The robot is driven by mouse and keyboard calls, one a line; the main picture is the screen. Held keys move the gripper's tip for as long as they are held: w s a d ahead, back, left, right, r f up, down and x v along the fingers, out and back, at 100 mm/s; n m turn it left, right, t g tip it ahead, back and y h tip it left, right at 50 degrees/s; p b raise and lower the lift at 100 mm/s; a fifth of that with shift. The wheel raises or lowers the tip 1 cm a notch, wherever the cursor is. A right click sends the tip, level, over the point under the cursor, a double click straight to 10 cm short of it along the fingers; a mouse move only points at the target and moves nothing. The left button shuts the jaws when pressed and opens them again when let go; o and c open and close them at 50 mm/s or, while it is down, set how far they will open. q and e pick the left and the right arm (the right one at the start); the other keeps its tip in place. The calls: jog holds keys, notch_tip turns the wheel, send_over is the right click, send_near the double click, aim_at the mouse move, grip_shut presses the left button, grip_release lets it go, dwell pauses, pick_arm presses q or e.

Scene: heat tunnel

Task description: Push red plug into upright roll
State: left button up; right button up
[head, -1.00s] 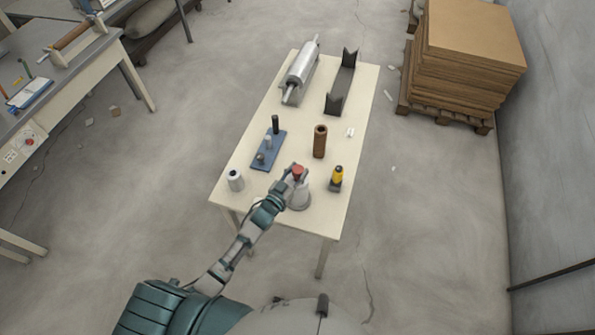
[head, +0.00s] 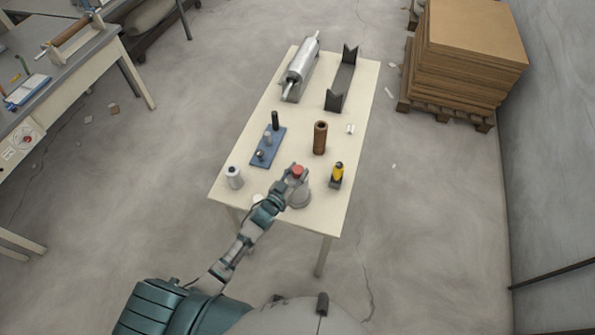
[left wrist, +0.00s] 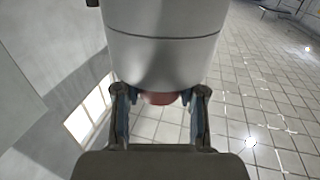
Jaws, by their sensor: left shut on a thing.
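The red plug (head: 298,170) is at the end of my left gripper (head: 296,174), near the front of the cream table. In the left wrist view the red plug (left wrist: 159,98) shows between the two fingers of the left gripper (left wrist: 160,94), which is shut on it. A grey rounded body (head: 299,195) is just below the plug in the head view; I cannot tell whether they touch. The upright roll (head: 320,138), a brown tube with a dark open top, stands behind and slightly right of the plug, apart from it. My right gripper is not in view.
On the table (head: 232,150), a blue base with pegs (head: 262,156) stands left of the roll. A metal roller (head: 300,70) and dark cradle (head: 345,80) are at the back.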

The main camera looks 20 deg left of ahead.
pick_arm(q)
jog(key=shift+f, duration=0.3)
jog(key=o, duration=1.2)
jog(key=shift+s, duration=0.1)
jog(key=v, duration=1.1)
jog(key=shift+s+a, duration=0.15)
jog(key=shift+s, duration=0.25)
